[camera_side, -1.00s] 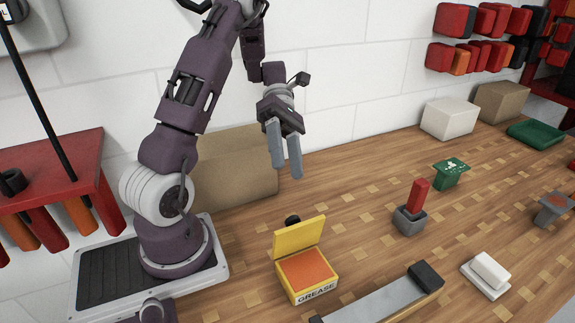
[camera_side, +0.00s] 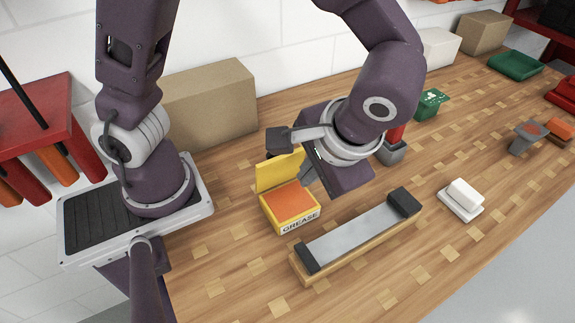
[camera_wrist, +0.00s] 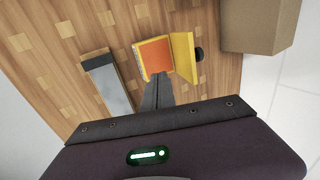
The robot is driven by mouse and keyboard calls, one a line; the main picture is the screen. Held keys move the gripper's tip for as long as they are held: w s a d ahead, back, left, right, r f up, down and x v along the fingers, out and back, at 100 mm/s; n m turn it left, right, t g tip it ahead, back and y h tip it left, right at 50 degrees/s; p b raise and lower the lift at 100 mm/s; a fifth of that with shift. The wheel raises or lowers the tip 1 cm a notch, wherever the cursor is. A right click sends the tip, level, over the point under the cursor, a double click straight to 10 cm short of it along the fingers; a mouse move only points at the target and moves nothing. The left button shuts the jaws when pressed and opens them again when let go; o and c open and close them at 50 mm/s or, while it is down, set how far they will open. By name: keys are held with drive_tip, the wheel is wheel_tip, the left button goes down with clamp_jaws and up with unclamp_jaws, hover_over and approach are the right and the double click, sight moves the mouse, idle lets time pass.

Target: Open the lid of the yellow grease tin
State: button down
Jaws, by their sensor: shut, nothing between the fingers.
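The yellow grease tin (camera_side: 291,211) stands on the wooden bench, with orange grease showing inside and its GREASE label facing front. Its yellow lid (camera_side: 279,171) is hinged at the back and stands raised, leaning slightly back. In the wrist view, the tin (camera_wrist: 157,57) lies just beyond my fingertips, with the lid (camera_wrist: 184,57) to its right. My gripper (camera_wrist: 155,80) is shut and empty, its fingers together at the tin's near edge. In the side view, my gripper (camera_side: 307,178) is beside the tin's right side, partly hidden by my wrist; whether it touches the tin is unclear.
A long grey block with dark ends (camera_side: 355,237) lies close in front of the tin. A white block on a dish (camera_side: 462,197) sits to the right. A cardboard box (camera_side: 209,107) stands behind. A grey holder with a red piece (camera_side: 391,151) is partly behind my wrist.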

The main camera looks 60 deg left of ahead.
sight(281, 157)
drive_tip(key=x, duration=0.6)
drive_tip(key=a, duration=0.3)
drive_tip(key=shift+a+r, duration=0.2)
drive_tip(key=shift+r, duration=0.05)
drive_tip(key=shift+a, duration=0.35)
drive_tip(key=shift+a+r, duration=0.25)
drive_tip(key=shift+a, duration=0.4)
drive_tip(key=shift+a+r, duration=0.25)
drive_tip(key=shift+a, duration=0.4)
drive_tip(key=shift+d, duration=0.1)
